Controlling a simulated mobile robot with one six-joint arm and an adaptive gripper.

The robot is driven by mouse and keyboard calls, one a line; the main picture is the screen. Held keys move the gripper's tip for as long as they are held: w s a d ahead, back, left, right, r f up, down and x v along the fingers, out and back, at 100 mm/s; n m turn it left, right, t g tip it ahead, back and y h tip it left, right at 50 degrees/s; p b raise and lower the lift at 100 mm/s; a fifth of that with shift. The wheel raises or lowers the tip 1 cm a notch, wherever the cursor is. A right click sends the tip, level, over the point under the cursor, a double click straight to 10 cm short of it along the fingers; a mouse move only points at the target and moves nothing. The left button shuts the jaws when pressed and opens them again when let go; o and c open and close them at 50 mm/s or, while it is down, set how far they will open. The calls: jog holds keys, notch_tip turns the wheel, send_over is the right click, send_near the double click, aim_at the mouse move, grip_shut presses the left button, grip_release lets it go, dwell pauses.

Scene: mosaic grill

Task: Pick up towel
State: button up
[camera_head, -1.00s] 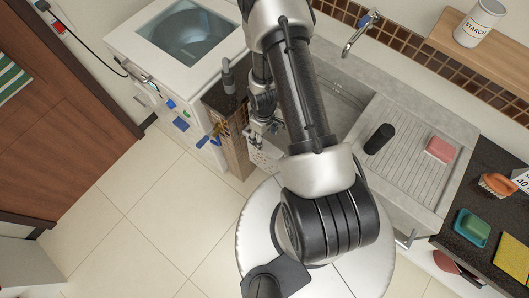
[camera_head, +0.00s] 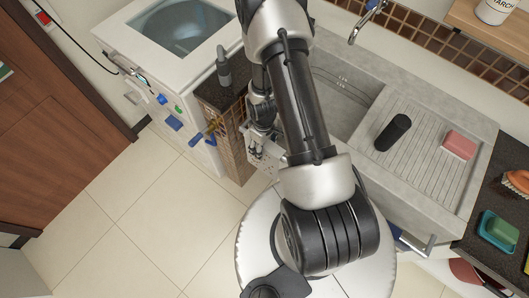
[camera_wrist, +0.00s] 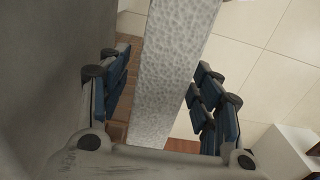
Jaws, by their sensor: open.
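My gripper (camera_wrist: 161,66) is open in the wrist view, with its blue-padded fingers apart on both sides of a pale grey, mottled band (camera_wrist: 172,60). The band looks like a hanging towel, but I cannot tell for certain. It runs through the gap between the fingers, and neither finger clearly touches it. In the head view a pale spotted patch (camera_head: 270,160) shows beside the front left of the sink, where my gripper is mostly hidden by my arm.
The grey sink (camera_head: 425,205) holds a black cylinder (camera_head: 393,133) and a pink sponge (camera_head: 459,145). A teal soap dish (camera_head: 498,232) and an orange brush (camera_head: 517,181) lie on the dark counter. A washing machine (camera_head: 125,45) stands left. Tiled floor (camera_head: 130,220) is open at lower left.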

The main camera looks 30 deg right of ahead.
notch_tip(320, 180, down, 5)
jog(key=b, duration=0.4)
jog(key=shift+s+d+r, duration=0.1)
jog(key=shift+s+r, duration=0.05)
jog(key=shift+r, duration=0.05)
jog(key=shift+r, duration=0.1)
jog(key=c, duration=1.2)
jog(key=shift+o, duration=0.2)
notch_tip(320, 180, up, 28)
jog(key=p, duration=2.2)
